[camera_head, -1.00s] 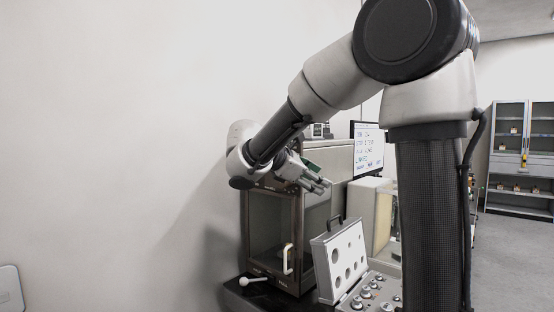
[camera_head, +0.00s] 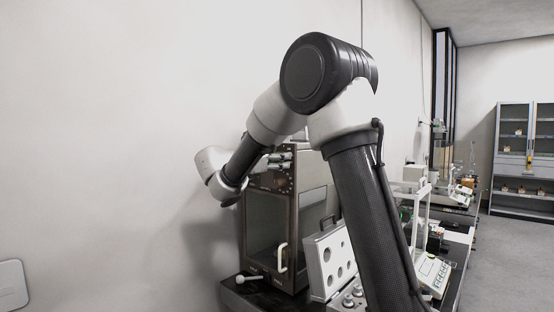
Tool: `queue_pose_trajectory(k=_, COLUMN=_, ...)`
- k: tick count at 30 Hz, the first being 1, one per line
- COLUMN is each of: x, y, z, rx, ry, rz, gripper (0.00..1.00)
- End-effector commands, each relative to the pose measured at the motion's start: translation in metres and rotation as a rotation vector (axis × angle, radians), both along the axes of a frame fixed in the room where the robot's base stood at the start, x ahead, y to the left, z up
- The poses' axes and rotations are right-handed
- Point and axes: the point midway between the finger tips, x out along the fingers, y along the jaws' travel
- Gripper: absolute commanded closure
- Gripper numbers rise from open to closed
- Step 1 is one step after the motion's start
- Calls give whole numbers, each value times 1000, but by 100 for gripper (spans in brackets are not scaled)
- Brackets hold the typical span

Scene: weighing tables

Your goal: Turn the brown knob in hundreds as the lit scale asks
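A tall dark-brown balance case (camera_head: 293,226) with a glass front and a white handle stands on the dark table by the wall. Its upper front panel (camera_head: 262,181) carries small fittings, too small to tell which is the brown knob. My gripper (camera_head: 281,158) is at the top of this case, in front of or beside the upper panel. Its fingers are small and partly hidden by my arm, so I cannot tell whether they are open or touch a knob. No lit scale reading can be made out.
An open grey weight box (camera_head: 331,259) with round holes in its lid stands right of the case. A white-knobbed lever (camera_head: 242,279) is at the table's front left. Further right are a white-framed balance (camera_head: 419,215) and a keypad device (camera_head: 432,272). The grey floor at right is clear.

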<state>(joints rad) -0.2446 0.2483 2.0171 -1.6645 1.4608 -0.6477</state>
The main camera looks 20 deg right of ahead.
Motion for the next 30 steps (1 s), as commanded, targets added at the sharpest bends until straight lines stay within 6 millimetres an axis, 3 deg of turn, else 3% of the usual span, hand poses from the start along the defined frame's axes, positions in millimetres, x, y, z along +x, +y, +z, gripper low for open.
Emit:
queue_pose_trajectory(k=8, x=1, y=-2, z=0, rx=1, ry=0, rz=0, gripper=49)
queue_pose_trajectory(k=16, x=1, y=-2, z=0, rx=1, ry=-1, rz=0, gripper=95)
queue_pose_trajectory(k=30, x=1, y=-2, z=0, rx=42, ry=-100, rz=0, gripper=95)
